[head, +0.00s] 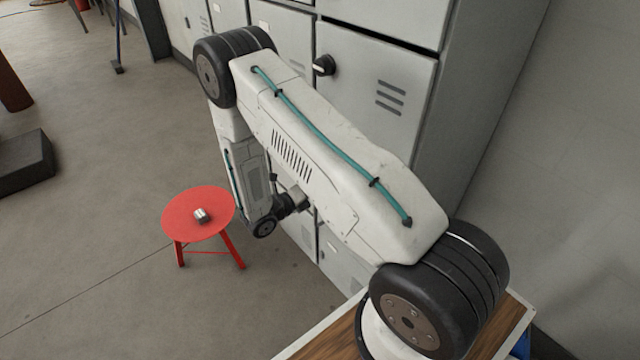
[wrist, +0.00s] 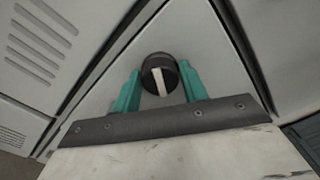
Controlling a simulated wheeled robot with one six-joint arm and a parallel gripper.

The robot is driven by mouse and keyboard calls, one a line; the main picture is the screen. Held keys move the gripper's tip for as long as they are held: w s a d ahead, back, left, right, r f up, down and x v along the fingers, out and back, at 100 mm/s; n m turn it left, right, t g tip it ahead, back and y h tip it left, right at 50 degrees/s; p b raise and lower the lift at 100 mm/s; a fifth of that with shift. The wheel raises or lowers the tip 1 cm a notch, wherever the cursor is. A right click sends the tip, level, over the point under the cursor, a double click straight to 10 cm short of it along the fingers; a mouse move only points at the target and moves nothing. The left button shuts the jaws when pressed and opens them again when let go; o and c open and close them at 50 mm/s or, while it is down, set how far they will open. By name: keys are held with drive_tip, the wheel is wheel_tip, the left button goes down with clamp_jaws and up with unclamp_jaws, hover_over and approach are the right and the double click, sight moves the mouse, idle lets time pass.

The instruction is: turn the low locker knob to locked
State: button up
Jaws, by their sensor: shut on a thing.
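In the wrist view the low locker knob (wrist: 160,75) is a round black knob with a pale bar across it. The bar runs nearly up and down in the picture, tilted a little. My gripper (wrist: 158,84) has its two teal fingers on either side of the knob and is shut on it. The knob sits on a grey locker door (wrist: 108,88). In the head view my arm hides the low knob and the fingertips.
Another black knob (head: 323,65) with a pale mark is on an upper locker door (head: 372,85). A red stool (head: 180,222) with a small metallic object (head: 201,215) on top stands left of my arm. Open floor lies left of the stool.

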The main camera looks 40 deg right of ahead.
drive_tip(key=n, duration=0.5)
drive_tip(key=shift+w+n, duration=0.1)
drive_tip(key=shift+n, duration=0.3)
idle(0.4)
drive_tip(key=o, duration=1)
drive_tip(key=shift+c, duration=0.2)
drive_tip(key=shift+a, duration=0.15)
drive_tip(key=a, duration=0.7)
drive_tip(key=shift+a, duration=0.3)
